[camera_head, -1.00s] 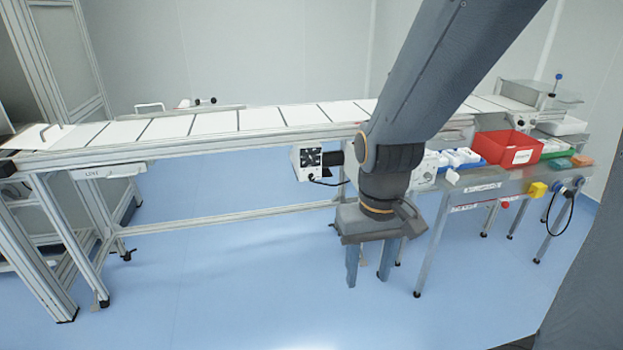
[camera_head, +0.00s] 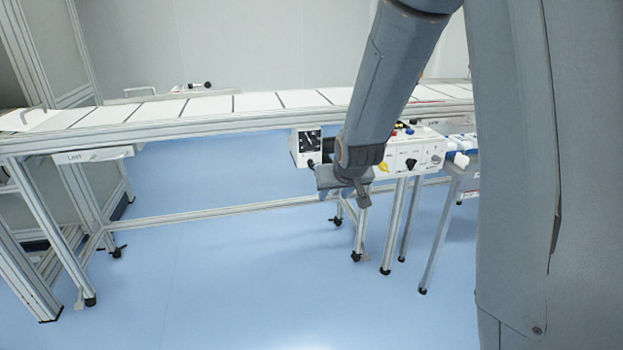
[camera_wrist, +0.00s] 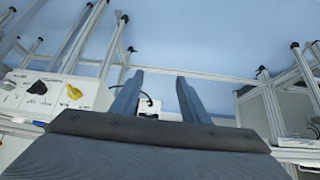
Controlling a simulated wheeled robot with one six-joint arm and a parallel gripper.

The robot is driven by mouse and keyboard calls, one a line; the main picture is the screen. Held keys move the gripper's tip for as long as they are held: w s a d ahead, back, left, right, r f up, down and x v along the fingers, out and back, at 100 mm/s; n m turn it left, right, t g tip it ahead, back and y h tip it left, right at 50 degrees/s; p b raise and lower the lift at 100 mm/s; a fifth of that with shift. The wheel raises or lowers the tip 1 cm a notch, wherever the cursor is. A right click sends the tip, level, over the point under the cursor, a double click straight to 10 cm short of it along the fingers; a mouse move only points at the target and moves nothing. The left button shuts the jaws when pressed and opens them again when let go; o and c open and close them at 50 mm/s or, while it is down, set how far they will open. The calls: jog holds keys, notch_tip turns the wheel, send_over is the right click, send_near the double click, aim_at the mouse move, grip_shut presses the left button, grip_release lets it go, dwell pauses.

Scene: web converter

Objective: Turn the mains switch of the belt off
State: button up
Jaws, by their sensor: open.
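A white control box (camera_head: 425,150) sits below the belt, just right of my arm. Its front carries a yellow knob (camera_head: 384,167), a black knob (camera_head: 411,163) and a smaller dark knob (camera_head: 436,160). In the wrist view the yellow knob (camera_wrist: 74,92) and black knob (camera_wrist: 38,87) lie at the left, apart from my fingers. The labels are too small to read, so I cannot tell which knob is the mains switch. My gripper (camera_wrist: 161,83) is open and empty. In the head view my gripper (camera_head: 345,195) is left of and lower than the box.
The white belt (camera_head: 210,106) runs across on an aluminium frame. A white motor box with a black face (camera_head: 307,147) hangs under it, close to my arm. Table legs (camera_head: 394,225) stand below the control box. The blue floor (camera_head: 220,260) is clear at front left.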

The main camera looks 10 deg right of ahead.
aim_at(312, 164)
jog(key=w+f+t+b, duration=0.3)
jog(key=w+b, duration=0.2)
jog(key=w, duration=0.6)
jog(key=w+d+f+t+b, duration=0.1)
jog(key=w+f+t+b, duration=0.2)
jog(key=w, duration=0.9)
jog(key=w+f+t+b, duration=0.4)
jog(key=w+b, duration=0.3)
jog(key=w, duration=0.5)
jog(key=shift+w+d+y, duration=0.1)
jog(key=shift+d+y, duration=0.2)
jog(key=shift+y, duration=0.1)
grip_shut()
